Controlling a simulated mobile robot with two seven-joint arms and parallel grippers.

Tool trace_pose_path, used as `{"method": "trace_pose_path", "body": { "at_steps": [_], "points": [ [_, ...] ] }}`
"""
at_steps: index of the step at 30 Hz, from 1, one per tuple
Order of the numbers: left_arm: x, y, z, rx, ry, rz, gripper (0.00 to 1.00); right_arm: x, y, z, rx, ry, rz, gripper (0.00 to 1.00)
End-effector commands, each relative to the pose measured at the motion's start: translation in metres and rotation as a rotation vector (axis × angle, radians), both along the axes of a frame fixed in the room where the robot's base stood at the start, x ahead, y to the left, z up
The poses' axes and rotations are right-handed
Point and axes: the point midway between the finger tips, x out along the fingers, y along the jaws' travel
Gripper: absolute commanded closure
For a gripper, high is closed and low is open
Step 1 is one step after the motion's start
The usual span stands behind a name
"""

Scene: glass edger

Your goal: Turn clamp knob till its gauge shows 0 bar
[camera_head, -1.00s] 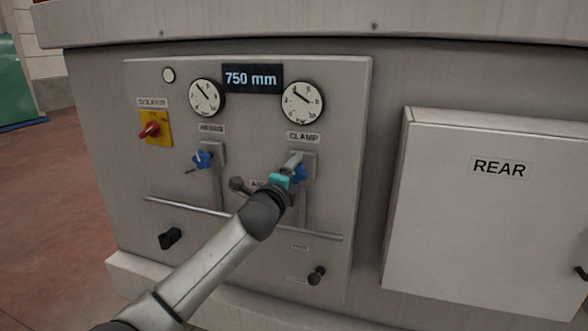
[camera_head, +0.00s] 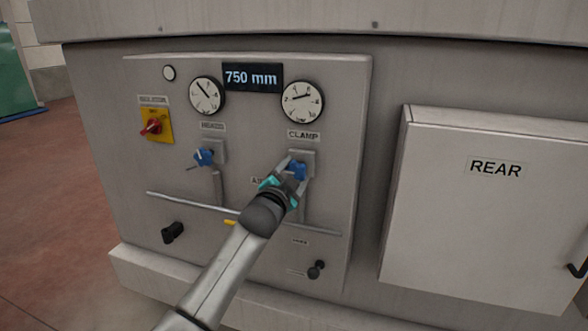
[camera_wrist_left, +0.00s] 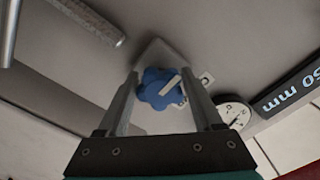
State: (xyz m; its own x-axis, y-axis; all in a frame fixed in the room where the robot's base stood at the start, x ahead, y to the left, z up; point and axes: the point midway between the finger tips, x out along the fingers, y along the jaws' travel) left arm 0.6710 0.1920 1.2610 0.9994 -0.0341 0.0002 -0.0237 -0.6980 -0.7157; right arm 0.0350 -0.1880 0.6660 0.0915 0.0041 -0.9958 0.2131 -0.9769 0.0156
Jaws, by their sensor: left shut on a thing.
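The blue clamp knob (camera_head: 299,173) sits on a grey block under the CLAMP label. My left gripper (camera_head: 287,169) has its fingers on either side of it and is shut on it. In the left wrist view the lobed knob (camera_wrist_left: 158,88), with a pale pointer bar, lies between the two fingers (camera_wrist_left: 160,103). The round white clamp gauge (camera_head: 302,102) is above the label; its needle lies nearly level, and the exact reading is too small to tell. The gauge's edge also shows in the wrist view (camera_wrist_left: 234,113). My right gripper is not in view.
Left of the clamp are a second gauge (camera_head: 207,95) and another blue knob (camera_head: 204,156). A red and yellow isolator switch (camera_head: 153,126) is at far left. A rail (camera_head: 180,205) crosses below. The REAR door (camera_head: 480,220) is at right.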

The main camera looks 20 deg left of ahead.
Motion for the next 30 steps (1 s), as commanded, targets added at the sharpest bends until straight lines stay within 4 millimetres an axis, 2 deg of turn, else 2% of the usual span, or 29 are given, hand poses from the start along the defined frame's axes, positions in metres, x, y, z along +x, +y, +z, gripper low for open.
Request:
{"method": "trace_pose_path", "body": {
  "at_steps": [6,15,30],
  "points": [
    [0.000,-0.002,0.000,-0.204,0.010,0.000,0.88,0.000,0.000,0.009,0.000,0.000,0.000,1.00],
    [0.000,-0.002,-0.001,-0.420,0.017,0.000,0.88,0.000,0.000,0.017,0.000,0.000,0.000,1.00],
    [0.000,-0.003,-0.002,-0.553,0.020,0.000,0.88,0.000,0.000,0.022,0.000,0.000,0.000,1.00]
  ]
}}
